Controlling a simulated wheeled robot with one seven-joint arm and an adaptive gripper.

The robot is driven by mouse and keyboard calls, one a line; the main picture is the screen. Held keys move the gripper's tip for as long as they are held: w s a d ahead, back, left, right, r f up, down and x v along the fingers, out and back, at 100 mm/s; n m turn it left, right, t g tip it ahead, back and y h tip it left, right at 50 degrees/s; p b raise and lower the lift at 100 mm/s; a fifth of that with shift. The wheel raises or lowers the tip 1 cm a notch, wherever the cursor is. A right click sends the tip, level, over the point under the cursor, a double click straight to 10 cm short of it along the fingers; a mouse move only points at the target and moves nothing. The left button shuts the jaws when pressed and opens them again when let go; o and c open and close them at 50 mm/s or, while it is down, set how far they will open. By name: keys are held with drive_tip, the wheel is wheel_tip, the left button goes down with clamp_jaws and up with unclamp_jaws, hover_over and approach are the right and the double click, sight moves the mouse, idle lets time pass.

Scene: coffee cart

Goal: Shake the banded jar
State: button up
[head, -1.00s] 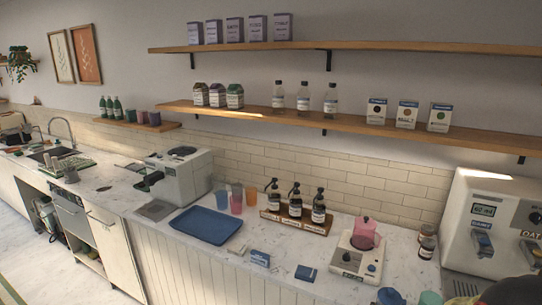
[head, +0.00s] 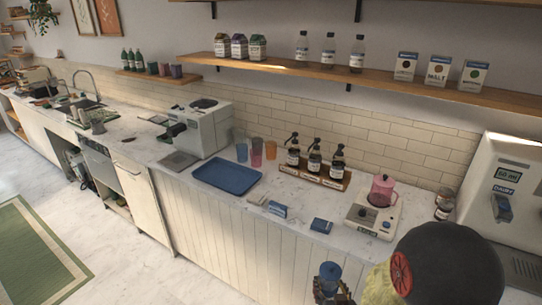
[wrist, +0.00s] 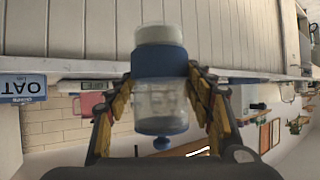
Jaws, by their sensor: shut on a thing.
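The banded jar is clear, with a wide blue band and a blue knobbed lid. In the wrist view the jar (wrist: 160,100) stands between the yellow-and-black fingers of my gripper (wrist: 162,84), which is shut on it. That view is upside down, so the jar is about upright, lid up. In the head view its blue top (head: 330,270) shows at the bottom edge, above my gripper (head: 331,290). The jar is in the air in front of the counter's panelled face. Its lower part is hidden in the head view.
The counter behind holds a blue tray (head: 228,178), a rack of pump bottles (head: 312,172), a small appliance with a pink jug (head: 381,191) and a dark-lidded jar (head: 444,207). A white machine (head: 508,190) stands right. Free floor (head: 120,265) lies left.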

sight(329, 295)
drive_tip(key=f, duration=0.4)
drive_tip(key=shift+w+f, duration=0.15)
drive_tip(key=shift+w, duration=0.25)
drive_tip(key=r, duration=0.6)
drive_tip(key=shift+s+r, duration=0.15)
drive_tip(key=shift+s, duration=0.05)
drive_tip(key=shift+s+r, duration=0.2)
drive_tip(key=shift+w+f, duration=0.15)
drive_tip(key=shift+f, duration=1.6)
drive_tip(key=shift+w+f, duration=0.1)
drive_tip(key=shift+f, duration=1.6)
drive_tip(key=shift+w+r, duration=0.1)
drive_tip(key=shift+r, duration=0.05)
drive_tip(key=shift+s+r, duration=0.1)
drive_tip(key=shift+s, duration=0.2)
drive_tip(key=shift+w, duration=0.1)
